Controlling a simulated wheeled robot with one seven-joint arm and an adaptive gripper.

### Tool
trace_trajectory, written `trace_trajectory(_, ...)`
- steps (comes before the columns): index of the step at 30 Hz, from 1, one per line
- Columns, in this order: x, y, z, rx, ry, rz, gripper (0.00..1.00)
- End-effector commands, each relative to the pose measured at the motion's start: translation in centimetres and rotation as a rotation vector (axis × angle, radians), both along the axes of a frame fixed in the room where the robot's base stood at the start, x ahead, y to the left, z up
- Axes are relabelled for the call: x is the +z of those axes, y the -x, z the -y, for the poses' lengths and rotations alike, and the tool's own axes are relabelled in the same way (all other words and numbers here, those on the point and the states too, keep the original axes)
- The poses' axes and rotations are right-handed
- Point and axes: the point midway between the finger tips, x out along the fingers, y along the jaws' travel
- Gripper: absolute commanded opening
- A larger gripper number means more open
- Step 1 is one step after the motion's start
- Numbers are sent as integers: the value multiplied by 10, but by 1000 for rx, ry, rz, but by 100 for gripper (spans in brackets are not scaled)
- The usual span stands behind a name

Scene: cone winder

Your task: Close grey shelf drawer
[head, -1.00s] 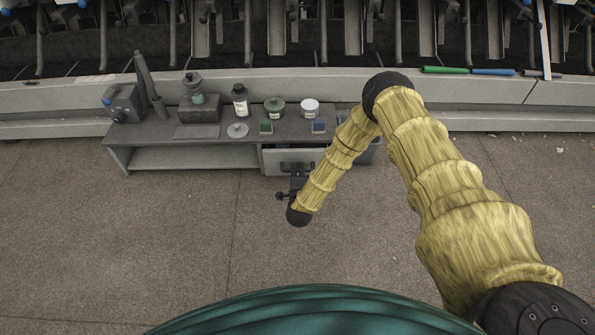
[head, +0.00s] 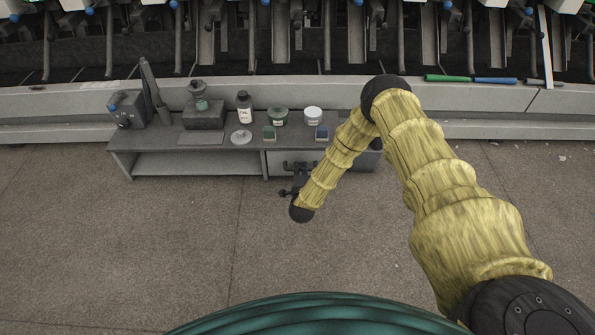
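The grey shelf (head: 122,157) stands low against the machine in the head view. Its grey drawer (head: 275,164) is at the right end under the top, and its front now looks about level with the shelf's front edge. My forearm hides the drawer's right part.
The floor (head: 180,240) in front is clear.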

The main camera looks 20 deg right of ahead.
Motion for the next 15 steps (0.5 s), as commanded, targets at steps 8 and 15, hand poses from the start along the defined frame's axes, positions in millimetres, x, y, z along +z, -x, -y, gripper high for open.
trace_trajectory(8, 1, -2, 2, -3, 1, 5, 33)
trace_trajectory(15, 2, 1, 1, -3, 1, 4, 33)
